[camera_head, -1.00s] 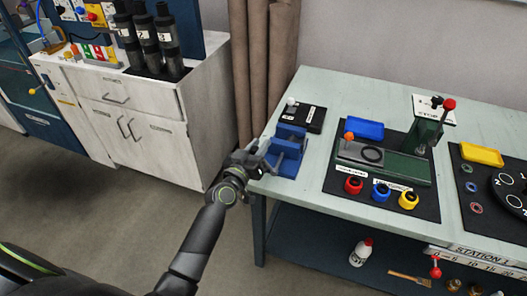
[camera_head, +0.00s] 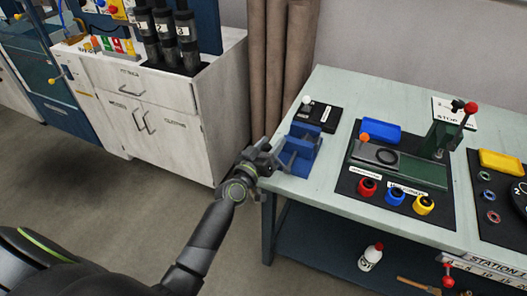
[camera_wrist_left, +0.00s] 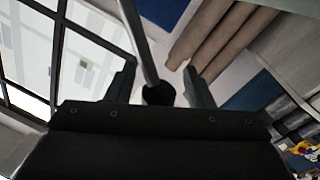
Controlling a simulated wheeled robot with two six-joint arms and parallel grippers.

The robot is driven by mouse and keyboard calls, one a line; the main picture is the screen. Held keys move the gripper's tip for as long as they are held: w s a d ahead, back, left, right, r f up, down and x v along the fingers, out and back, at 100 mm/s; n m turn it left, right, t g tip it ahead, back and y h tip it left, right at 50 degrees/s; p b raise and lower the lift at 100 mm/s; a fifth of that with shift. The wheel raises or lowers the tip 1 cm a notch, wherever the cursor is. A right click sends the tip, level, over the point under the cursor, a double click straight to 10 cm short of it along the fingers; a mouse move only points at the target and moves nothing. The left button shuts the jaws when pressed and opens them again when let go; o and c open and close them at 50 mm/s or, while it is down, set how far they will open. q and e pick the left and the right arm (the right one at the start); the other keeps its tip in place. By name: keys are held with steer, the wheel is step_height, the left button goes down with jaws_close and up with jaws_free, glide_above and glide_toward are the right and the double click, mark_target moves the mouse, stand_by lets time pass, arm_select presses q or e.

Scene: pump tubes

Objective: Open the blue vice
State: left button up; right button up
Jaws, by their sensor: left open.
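The blue vice (camera_head: 302,152) stands at the left edge of the pale green workbench in the head view. My left gripper (camera_head: 272,157) is at the vice's left side, close to it; its fingers are partly hard to make out there. In the left wrist view my left gripper (camera_wrist_left: 160,75) is open, its two fingers apart. A grey rod (camera_wrist_left: 139,38) with a dark round end (camera_wrist_left: 158,94) shows between the fingers; it looks like the vice's handle. I cannot tell whether either finger touches it. The vice's jaw gap is too small to judge.
A black box with a white knob (camera_head: 317,113) sits behind the vice. To the right is a black mat (camera_head: 352,190) with a green fixture (camera_head: 420,173), a blue tray (camera_head: 380,131) and several coloured caps. A white cabinet (camera_head: 160,115) stands left, across open floor.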

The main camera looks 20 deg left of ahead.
arm_select(q)
steer(key=s+a+f+b, duration=0.1)
steer(key=s+a+b, duration=0.2)
steer(key=s, duration=1.4)
steer(key=shift+b, duration=0.65)
steer(key=shift+f, duration=0.1)
steer(key=s+a+f+g+y+p, duration=0.1)
steer(key=s+f+g, duration=0.2)
steer(key=f, duration=0.7)
steer(key=s+a+f+g+y+p, duration=0.1)
steer(key=s+a+f+g, duration=0.15)
steer(key=f, duration=0.85)
steer(key=s+a+f+g+y+p, duration=0.1)
steer(key=s+f+g, duration=0.15)
steer(key=f, duration=0.75)
steer(key=s+f+g+p, duration=0.1)
steer(key=s+f+g, duration=0.2)
steer(key=s, duration=0.6)
steer(key=s+a+f+m+g, duration=0.1)
steer(key=s+f+g, duration=0.2)
steer(key=s+f, duration=0.5)
steer(key=s+a+f+m+g+y+p, duration=0.1)
steer(key=s+f+g, duration=0.2)
steer(key=s, duration=0.8)
step_height(320, 180, down, 3)
steer(key=shift+s+r+p, duration=0.1)
steer(key=shift+s+p, duration=0.2)
steer(key=shift+s, duration=0.1)
steer(key=shift+a, duration=0.1)
